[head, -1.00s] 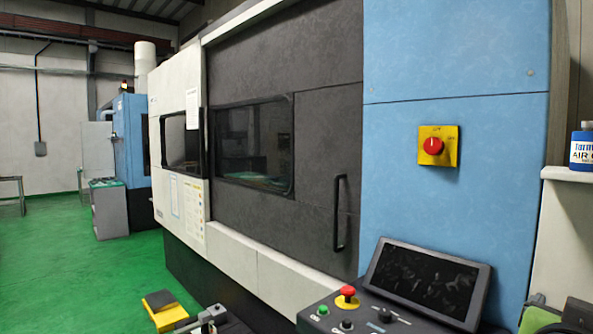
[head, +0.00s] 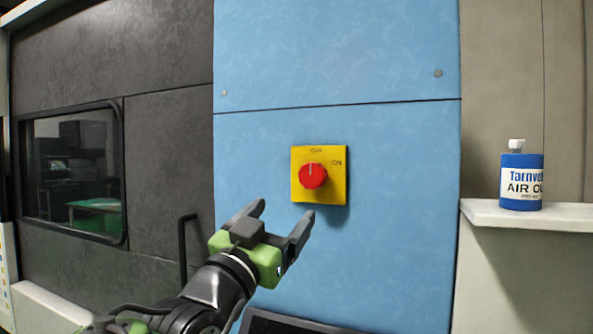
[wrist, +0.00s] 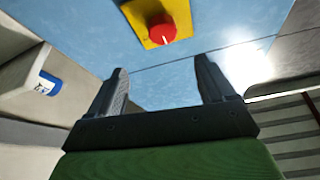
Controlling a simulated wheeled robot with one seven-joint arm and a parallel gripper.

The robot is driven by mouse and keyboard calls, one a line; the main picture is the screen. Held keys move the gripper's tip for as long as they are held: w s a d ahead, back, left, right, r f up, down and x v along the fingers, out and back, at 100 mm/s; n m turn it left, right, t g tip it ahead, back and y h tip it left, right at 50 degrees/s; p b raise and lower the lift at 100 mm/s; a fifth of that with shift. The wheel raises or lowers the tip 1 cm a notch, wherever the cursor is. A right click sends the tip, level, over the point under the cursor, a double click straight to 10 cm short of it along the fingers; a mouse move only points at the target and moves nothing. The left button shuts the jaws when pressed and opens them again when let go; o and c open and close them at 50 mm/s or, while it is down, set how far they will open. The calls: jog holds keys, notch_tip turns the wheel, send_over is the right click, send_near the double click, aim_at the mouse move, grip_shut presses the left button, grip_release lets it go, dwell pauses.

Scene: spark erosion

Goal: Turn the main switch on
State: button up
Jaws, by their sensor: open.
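The main switch is a red round knob (head: 312,176) on a yellow square plate (head: 336,190) on the blue machine panel (head: 395,230). The plate is marked "OFF" at the top and "ON" at the upper right. The knob's white line points up, toward the "OFF" mark. My gripper (head: 282,222) is open and empty, below and a little left of the plate, apart from it. In the wrist view, the red knob (wrist: 161,29) shows at the top, beyond the open fingers (wrist: 165,85).
A blue bottle (head: 522,180) stands on a pale ledge (head: 520,215) at the right. A black door handle (head: 183,245) and a dark machine door with a window (head: 72,175) are at the left. A dark screen (head: 275,323) shows at the bottom edge.

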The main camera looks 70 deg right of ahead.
aim_at(310, 178)
jog(key=p+x, duration=0.2)
jog(key=x, duration=0.4)
jog(key=p+x, duration=0.3)
jog(key=x, duration=0.4)
jog(key=shift+w+d, duration=0.2)
jog(key=shift+d, duration=0.6)
jog(key=shift+a, duration=0.15)
jog(key=shift+f, duration=0.1)
jog(key=c, duration=1.1)
jog(key=shift+o, duration=0.2)
